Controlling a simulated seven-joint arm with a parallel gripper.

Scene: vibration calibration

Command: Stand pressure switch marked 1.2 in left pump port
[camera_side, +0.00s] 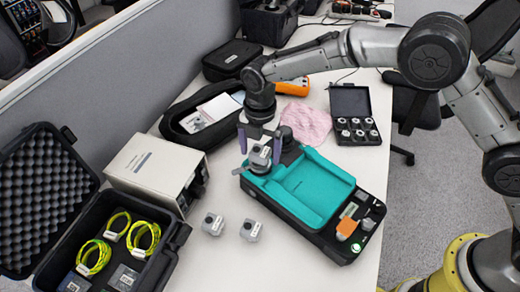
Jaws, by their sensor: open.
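The pump is a black unit with a teal tray top (312,188). A grey pressure switch (260,159) is at the left pump port, at the unit's far-left end, and looks upright there. Its marking is too small to read, and its base is partly hidden. A dark port fitting (290,150) stands just to its right. My gripper (259,148) points down over this switch, with its purple fingers open on either side. Two more grey switches, a left one (213,224) and a right one (251,230), sit on the table in front; their markings are unreadable.
A white box instrument (150,168) and an open black case with yellow-green cables (60,215) stand left. A black pouch (195,115), pink cloth (307,123) and open fitting case (355,114) lie behind. The front table (270,270) is clear.

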